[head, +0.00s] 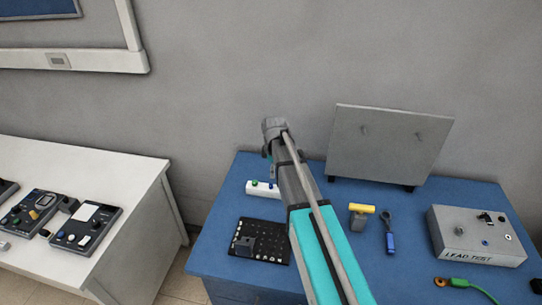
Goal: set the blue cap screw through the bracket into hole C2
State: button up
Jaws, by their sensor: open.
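A black plate (270,229) with rows of holes lies on the blue table, left of my arm. A small dark grey bracket (244,246) stands on its left part; hole labels are too small to read. A white holder (249,188) behind the plate carries a green-topped piece (254,183) and a blue-topped piece (271,185) that may be the blue cap screw. My arm crosses in front of the holder's right end and the plate's right side. I cannot make out my gripper's fingers; the arm hides that area.
A grey upright panel (388,145) stands at the back of the blue table. Right of my arm lie a yellow-topped tool (361,211), a blue-handled wrench (390,242), a grey LEAD TEST box (475,240) and a green lead (462,284). A white table (120,180) stands left.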

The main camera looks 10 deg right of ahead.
aim_at(271, 185)
jog(key=w+n, duration=0.1)
jog(key=w, duration=0.1)
jog(key=w+r+n, duration=0.1)
jog(key=w+n, duration=0.1)
jog(key=w, duration=0.1)
jog(key=shift+r+p, duration=0.15)
jog(key=shift+p, duration=0.25)
jog(key=shift+s, duration=0.1)
notch_tip(271, 185, down, 14)
jog(key=b, duration=1.3)
jog(key=shift+r+b, duration=0.1)
jog(key=shift+b, duration=0.3)
grip_shut()
dwell(0.5)
jog(key=shift+r+p, duration=1.75)
dwell(0.7)
jog(key=shift+r+p, duration=1.65)
